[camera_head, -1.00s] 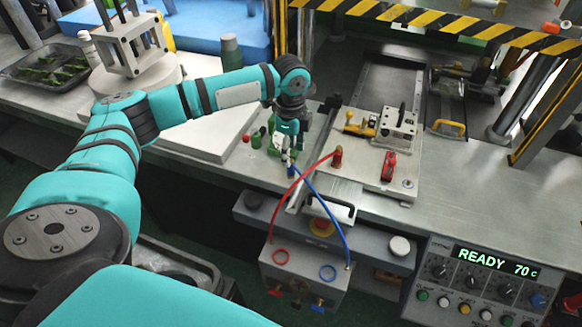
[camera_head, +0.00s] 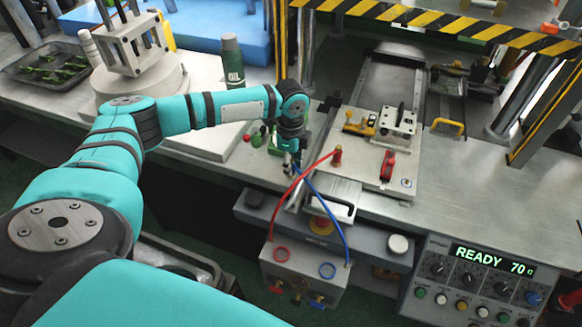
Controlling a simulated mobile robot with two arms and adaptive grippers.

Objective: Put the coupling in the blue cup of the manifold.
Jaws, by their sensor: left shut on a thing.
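The manifold (camera_head: 301,288) is a grey block at the front of the bench. Nothing shows in the blue cup. A blue hose (camera_head: 333,215) rises from the manifold's right corner to my left gripper (camera_head: 292,171). My left gripper points down, behind and above the manifold, and is shut on the coupling at the blue hose's upper end. The coupling itself is small and mostly hidden by the fingers. My right gripper is out of view.
A red hose (camera_head: 292,190) arches from the manifold to a red coupling (camera_head: 337,156) on the fixture plate (camera_head: 350,181). A metal block with a black handle (camera_head: 338,201) stands between gripper and manifold. Small red and green pieces lie left of the gripper. A control panel (camera_head: 470,283) reads READY 70.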

